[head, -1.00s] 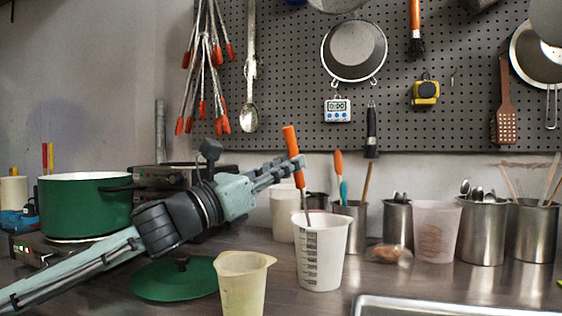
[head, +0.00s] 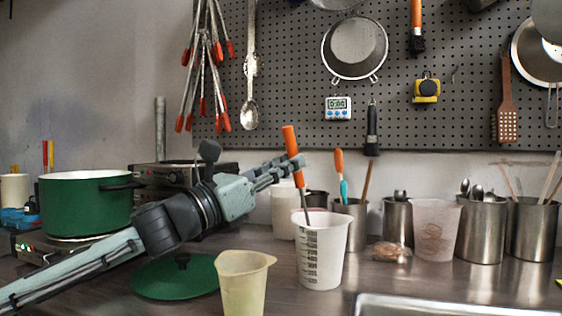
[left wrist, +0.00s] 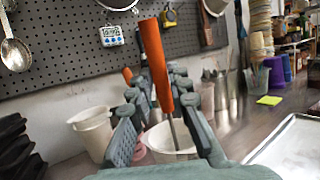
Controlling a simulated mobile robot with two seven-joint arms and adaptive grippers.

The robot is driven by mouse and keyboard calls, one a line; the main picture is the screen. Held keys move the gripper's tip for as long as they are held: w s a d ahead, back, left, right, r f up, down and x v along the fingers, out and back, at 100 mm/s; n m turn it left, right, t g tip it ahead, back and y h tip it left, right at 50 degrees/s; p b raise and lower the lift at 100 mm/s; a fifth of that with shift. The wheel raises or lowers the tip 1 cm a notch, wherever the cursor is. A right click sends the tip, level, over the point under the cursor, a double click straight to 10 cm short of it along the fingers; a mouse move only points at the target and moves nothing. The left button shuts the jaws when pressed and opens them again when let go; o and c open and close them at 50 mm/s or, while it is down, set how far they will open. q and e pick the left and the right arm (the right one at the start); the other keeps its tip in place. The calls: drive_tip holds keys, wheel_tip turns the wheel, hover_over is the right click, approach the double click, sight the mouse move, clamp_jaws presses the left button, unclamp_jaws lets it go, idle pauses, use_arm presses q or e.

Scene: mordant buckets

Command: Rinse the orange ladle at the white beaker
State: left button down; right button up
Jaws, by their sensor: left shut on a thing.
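The orange ladle (head: 291,141) is upright with a slight tilt, its orange handle on top. My left gripper (head: 298,164) is shut on the handle above the white beaker (head: 322,263). The ladle's thin metal shaft goes down inside the beaker's rim, and its bowl is hidden by the beaker wall. The beaker stands on the counter and has dark measuring marks. In the left wrist view, the orange handle (left wrist: 156,68) stands between my fingers, with the beaker's rim (left wrist: 172,140) behind and below. My right gripper is not in view.
A yellowish beaker (head: 243,284) stands close in front, left of the white beaker. A green pot (head: 85,208) and green lid (head: 176,279) are at left. Steel utensil cups (head: 482,232) and a translucent beaker (head: 436,231) stand at right. A metal tray edge (head: 450,304) is front right.

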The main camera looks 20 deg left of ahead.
sight(284, 133)
use_arm(q)
wheel_tip(284, 133, up, 3)
drive_tip(key=p, duration=0.4)
drive_tip(key=shift+w+d, duration=0.15)
wheel_tip(284, 133, up, 2)
drive_tip(key=shift+r+p, duration=0.2)
drive_tip(key=shift+p, duration=0.7)
drive_tip(key=shift+r, duration=3.65)
idle(0.4)
